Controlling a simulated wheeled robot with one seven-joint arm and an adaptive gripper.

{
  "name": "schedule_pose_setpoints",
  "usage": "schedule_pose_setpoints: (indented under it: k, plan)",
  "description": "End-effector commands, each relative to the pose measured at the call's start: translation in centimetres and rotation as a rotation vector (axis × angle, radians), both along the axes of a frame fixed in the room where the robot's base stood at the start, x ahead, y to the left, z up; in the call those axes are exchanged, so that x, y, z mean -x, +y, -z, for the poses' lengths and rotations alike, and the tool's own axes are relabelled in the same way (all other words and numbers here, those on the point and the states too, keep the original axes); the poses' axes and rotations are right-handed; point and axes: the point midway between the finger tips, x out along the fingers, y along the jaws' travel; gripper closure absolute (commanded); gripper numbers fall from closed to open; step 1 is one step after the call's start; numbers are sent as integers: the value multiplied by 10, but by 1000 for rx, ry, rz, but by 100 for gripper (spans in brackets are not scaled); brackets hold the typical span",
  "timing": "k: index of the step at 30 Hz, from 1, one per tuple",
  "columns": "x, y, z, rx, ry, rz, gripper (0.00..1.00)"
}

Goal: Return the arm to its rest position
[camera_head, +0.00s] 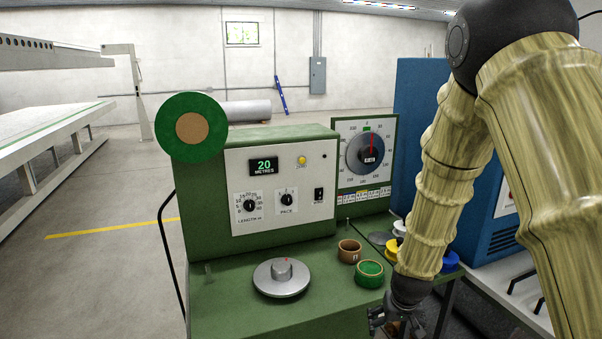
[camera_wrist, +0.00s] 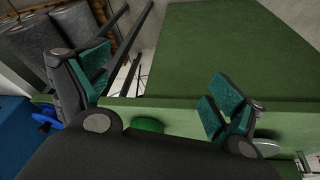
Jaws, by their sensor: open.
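My arm, with its wood-grain links, comes in from the upper right in the head view and bends down. My gripper (camera_head: 393,318) hangs at its end, low and near the right front edge of the green machine's bench (camera_head: 225,312). In the wrist view my gripper (camera_wrist: 155,92) has its two teal-padded fingers wide apart, with nothing between them but the green bench behind. The gripper is partly cut off and dark in the head view.
The green machine (camera_head: 205,215) carries a steel disc (camera_head: 282,288), a brown cup (camera_head: 349,251) and a green-rimmed ring (camera_head: 369,273). Yellow (camera_head: 391,252) and blue (camera_head: 450,262) spools sit close behind my forearm. A blue cabinet (camera_head: 418,95) stands behind my arm. Open floor (camera_head: 110,270) lies left.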

Motion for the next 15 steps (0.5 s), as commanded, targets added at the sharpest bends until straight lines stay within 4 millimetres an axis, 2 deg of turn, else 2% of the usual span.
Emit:
schedule_pose_setpoints:
  k: [1,5,9,15]
  plan:
    - [10,-1,18,4,16,-2,6]
    - [40,-3,64,17,53,-2,6]
    - [86,-6,119,29,99,-5,6]
    - [157,-7,185,30,160,-11,6]
